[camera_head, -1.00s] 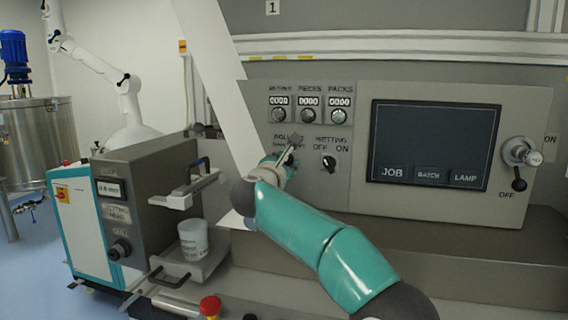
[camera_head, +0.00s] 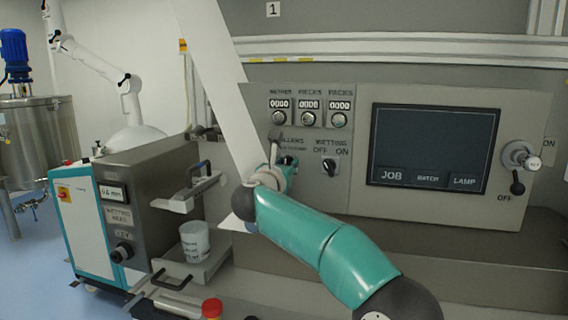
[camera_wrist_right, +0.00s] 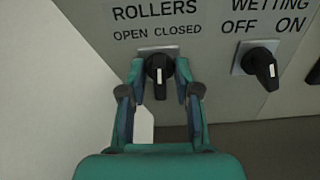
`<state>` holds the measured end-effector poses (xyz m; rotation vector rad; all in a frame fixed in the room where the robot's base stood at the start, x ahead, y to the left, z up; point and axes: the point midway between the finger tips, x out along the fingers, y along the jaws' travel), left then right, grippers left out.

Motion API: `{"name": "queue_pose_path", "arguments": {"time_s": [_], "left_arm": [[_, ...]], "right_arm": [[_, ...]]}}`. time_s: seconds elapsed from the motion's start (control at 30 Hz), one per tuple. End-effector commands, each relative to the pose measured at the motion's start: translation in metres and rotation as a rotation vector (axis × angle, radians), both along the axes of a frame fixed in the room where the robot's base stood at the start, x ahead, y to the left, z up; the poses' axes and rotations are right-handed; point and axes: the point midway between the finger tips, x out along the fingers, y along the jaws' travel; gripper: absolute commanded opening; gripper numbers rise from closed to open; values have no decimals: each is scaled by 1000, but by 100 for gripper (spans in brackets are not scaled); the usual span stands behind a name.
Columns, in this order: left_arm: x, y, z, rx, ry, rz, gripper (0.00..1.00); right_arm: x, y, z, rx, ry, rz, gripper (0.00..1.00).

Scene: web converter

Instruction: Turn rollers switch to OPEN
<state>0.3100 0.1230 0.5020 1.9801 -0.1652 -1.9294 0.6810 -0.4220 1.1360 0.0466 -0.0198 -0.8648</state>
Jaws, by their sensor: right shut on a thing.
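The rollers switch (camera_wrist_right: 160,72) is a black knob with a white mark on a grey plate, below the labels ROLLERS, OPEN and CLOSED. In the right wrist view its mark stands nearly upright, between the two words. My right gripper (camera_wrist_right: 160,78) has one finger on each side of the knob and is shut on it. In the head view my right gripper (camera_head: 276,150) is at the panel below the counters, partly covering the ROLLERS label. The switch is mostly hidden there. My left gripper is not in view.
The wetting switch (camera_wrist_right: 262,66) is close on the right; it also shows in the head view (camera_head: 330,165). Three counters with knobs (camera_head: 309,119) sit above. A screen (camera_head: 434,146) and a lever (camera_head: 517,186) are further right. A white cup (camera_head: 194,241) stands lower left.

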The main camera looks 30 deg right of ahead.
Motion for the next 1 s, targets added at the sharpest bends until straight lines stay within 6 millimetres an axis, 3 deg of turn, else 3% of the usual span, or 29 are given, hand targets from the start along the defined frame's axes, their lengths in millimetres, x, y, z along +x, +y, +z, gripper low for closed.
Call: {"name": "queue_pose_path", "arguments": {"time_s": [0.5,1.0], "left_arm": [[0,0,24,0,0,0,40],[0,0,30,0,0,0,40]], "right_arm": [[0,-1,5,-290,331,-2,0],[1,0,5,-388,440,-1,0]]}}
